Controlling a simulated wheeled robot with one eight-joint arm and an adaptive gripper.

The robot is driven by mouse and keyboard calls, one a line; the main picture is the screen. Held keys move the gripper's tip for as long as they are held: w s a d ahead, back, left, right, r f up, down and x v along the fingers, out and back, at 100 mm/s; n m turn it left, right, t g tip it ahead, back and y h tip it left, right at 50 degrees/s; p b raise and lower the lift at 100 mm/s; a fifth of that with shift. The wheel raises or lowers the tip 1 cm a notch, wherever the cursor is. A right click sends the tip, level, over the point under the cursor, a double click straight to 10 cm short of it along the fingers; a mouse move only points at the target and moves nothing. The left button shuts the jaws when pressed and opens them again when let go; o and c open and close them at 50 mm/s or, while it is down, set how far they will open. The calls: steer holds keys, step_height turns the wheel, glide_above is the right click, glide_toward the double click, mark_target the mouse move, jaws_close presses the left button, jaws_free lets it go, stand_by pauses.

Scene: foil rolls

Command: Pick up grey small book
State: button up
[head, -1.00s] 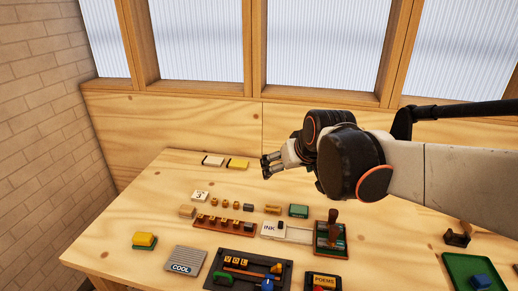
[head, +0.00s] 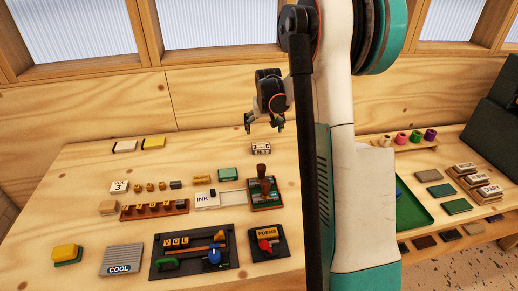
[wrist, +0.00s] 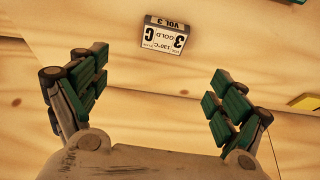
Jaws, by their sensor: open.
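My gripper (head: 265,122) is open and empty above the far part of the table, left of my arm. In the wrist view the open fingers (wrist: 157,85) stand wide apart. A small pale block with a dark edge and upside-down "VOL 3" and "GOLD" print (wrist: 166,36) lies beyond them; it seems to match the whitish block (head: 260,148) just below my gripper. I cannot tell whether it is the grey small book. Small flat book-like pieces lie on the right-hand surface, a brownish-grey one (head: 428,176) and a grey-green one (head: 441,191), far from my gripper.
A grey ribbed "COOL" pad (head: 121,258), a dark tool tray (head: 165,272) and a brown type rack (head: 153,211) occupy the front left. A yellow block (head: 153,142) lies at the back. A green tray (head: 413,212) is partly hidden by my arm. Clear wood surrounds my gripper.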

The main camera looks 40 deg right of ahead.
steer(key=b, duration=0.2)
glide_above(261, 146)
steer(key=s, duration=0.2)
steer(key=f, duration=0.7)
steer(key=shift+s+a+f, duration=0.1)
steer(key=shift+a+f, duration=0.05)
steer(key=shift+a, duration=0.2)
steer(key=shift+a+b+x, duration=0.15)
steer(key=shift+b+x, duration=0.35)
steer(key=shift+x, duration=0.9)
steer(key=shift+a+b+x, duration=0.15)
steer(key=shift+b+x, duration=0.3)
steer(key=shift+x, duration=0.9)
steer(key=shift+s, duration=0.1)
steer(key=c, duration=1.2)
